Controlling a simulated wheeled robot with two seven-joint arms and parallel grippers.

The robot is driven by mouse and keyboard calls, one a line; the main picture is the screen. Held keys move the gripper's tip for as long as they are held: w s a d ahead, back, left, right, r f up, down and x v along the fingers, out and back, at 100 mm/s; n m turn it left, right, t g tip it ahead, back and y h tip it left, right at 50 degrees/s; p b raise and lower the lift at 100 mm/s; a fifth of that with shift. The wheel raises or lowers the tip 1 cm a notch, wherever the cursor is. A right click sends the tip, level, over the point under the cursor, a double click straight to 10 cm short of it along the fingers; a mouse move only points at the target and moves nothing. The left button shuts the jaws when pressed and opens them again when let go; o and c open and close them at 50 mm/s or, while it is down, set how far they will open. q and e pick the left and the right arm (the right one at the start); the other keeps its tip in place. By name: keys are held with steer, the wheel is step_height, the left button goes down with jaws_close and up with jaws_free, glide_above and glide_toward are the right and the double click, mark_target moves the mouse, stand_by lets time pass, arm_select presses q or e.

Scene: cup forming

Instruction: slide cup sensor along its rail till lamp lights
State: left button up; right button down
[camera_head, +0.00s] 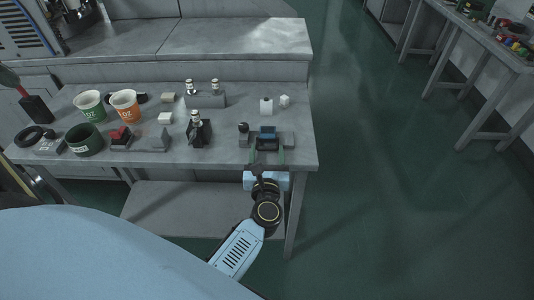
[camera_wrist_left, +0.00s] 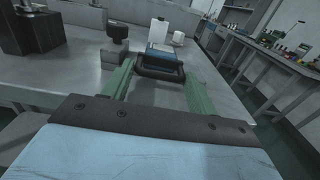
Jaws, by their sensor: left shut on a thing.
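The cup sensor, a small block with a blue top and black front frame (camera_head: 267,143), sits on a grey base near the right end of the table. It also shows in the left wrist view (camera_wrist_left: 158,68). My left gripper (camera_head: 267,153) reaches in from the front edge. Its green fingers are on either side of the black frame, shut on it. A dark round knob on a grey block (camera_head: 243,128) stands just left of the sensor. It may be the lamp and shows no glow. The rail is mostly hidden by the sensor and fingers. My right gripper is not in view.
White small blocks (camera_head: 266,105) stand behind the sensor. A black stand with a silver-topped post (camera_head: 199,130) is to the left. The table's right end is clear.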

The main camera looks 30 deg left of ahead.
arm_select(q)
steer(key=shift+s+a+b, duration=0.1)
steer(key=shift+a+b, duration=0.05)
steer(key=shift+b, duration=0.15)
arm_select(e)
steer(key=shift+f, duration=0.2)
arm_select(q)
steer(key=o, duration=1.1)
steer(key=shift+o, duration=0.2)
steer(key=b+v, duration=0.1)
steer(key=v, duration=1.2)
steer(key=shift+s, duration=0.15)
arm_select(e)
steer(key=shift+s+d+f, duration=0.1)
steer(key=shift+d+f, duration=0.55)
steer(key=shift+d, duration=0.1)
